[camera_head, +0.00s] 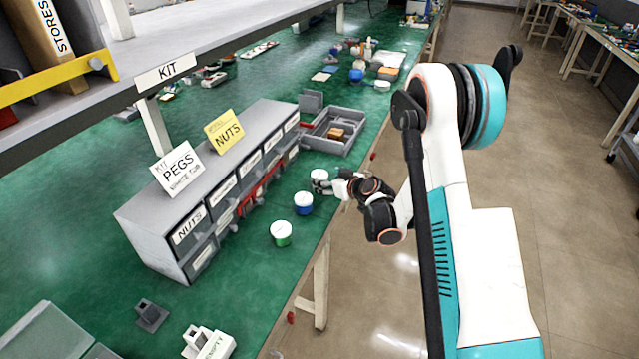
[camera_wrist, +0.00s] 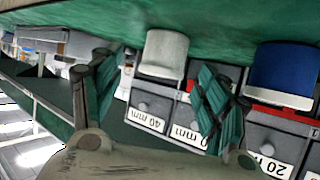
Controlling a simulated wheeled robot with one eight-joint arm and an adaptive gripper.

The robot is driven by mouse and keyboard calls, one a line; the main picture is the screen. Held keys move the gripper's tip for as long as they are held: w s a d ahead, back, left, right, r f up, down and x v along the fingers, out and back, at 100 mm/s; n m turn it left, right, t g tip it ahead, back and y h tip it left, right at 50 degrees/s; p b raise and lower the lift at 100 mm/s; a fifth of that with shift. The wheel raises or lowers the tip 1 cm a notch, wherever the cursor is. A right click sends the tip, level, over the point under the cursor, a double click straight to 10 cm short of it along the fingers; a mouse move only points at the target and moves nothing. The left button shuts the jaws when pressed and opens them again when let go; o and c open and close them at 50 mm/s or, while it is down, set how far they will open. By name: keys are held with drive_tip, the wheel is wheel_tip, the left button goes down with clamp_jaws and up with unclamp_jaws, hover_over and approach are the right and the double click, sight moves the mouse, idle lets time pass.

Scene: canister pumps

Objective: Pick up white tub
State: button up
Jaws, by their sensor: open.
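The white tub (camera_head: 319,174) stands on the green bench top near its front edge, partly hidden by my gripper (camera_head: 327,184). In the wrist view, which is upside down, the white tub (camera_wrist: 165,52) shows between the two teal-padded fingers of my gripper (camera_wrist: 153,75). The fingers are spread, with a gap on both sides of the tub. I cannot tell how deep the tub sits between them.
A blue tub with a white lid (camera_head: 303,204) stands close beside the white one; a green tub (camera_head: 281,234) is nearer. A grey drawer cabinet (camera_head: 150,222) stands behind them. A grey tray (camera_head: 322,142) lies beyond.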

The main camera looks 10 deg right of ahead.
sight(320, 178)
drive_tip(key=b+x, duration=0.2)
drive_tip(key=x, duration=0.3)
drive_tip(key=shift+a, duration=0.25)
drive_tip(key=shift+r, duration=0.1)
drive_tip(key=c, duration=1.2)
